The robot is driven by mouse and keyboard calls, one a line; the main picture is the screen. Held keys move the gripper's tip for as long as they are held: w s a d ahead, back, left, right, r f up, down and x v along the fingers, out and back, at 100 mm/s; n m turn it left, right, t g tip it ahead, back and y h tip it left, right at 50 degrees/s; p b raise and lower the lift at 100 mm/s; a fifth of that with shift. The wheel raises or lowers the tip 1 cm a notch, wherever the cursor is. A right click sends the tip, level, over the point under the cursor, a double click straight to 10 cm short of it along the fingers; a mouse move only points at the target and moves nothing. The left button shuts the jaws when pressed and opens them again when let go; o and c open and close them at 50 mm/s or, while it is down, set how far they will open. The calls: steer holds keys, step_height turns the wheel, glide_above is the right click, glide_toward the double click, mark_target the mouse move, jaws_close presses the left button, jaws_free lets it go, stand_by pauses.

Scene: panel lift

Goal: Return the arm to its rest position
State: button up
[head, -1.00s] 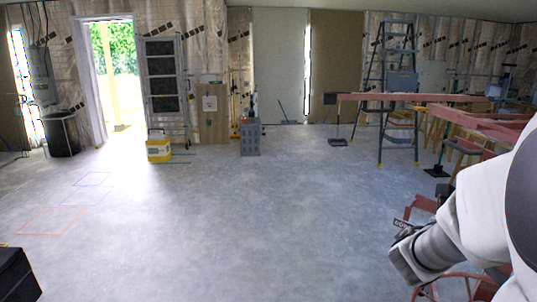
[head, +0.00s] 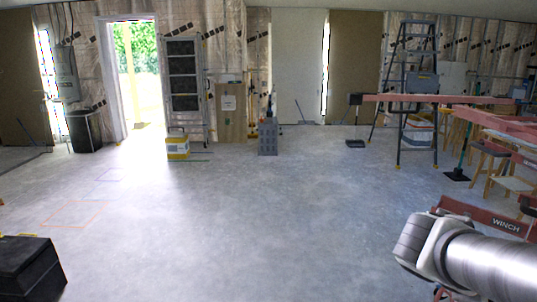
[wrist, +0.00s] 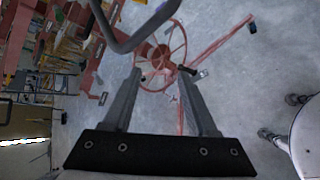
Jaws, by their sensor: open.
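My arm (head: 485,262) reaches in from the lower right of the head view, bent, with its grey and white end section pointing left above the floor. The gripper's fingers cannot be made out there. In the wrist view my gripper (wrist: 160,72) has its two grey fingers well apart, with nothing between them. Beyond the fingertips is a red spoked wheel (wrist: 162,54) of the panel lift, apart from the fingers. A red panel lift part marked WINCH (head: 492,221) shows behind my arm in the head view, partly hidden by it.
Red beams (head: 440,98), a stepladder (head: 418,85) and wooden stools (head: 487,160) crowd the right. A black box (head: 28,265) is at lower left. A yellow box (head: 178,148) and a grey crate (head: 268,138) stand farther back. The middle floor is clear.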

steer(key=s+a+m+t+y, duration=0.1)
steer(key=a+m+y, duration=0.4)
steer(key=a, duration=0.7)
steer(key=s+a+f+m+t+y, duration=0.1)
steer(key=a+m+y, duration=0.3)
steer(key=a, duration=0.7)
steer(key=shift+a+m+t+y, duration=0.35)
steer(key=shift+m+t+y, duration=0.05)
steer(key=shift+t+y, duration=0.45)
steer(key=shift+c, duration=0.6)
steer(key=shift+d, duration=0.15)
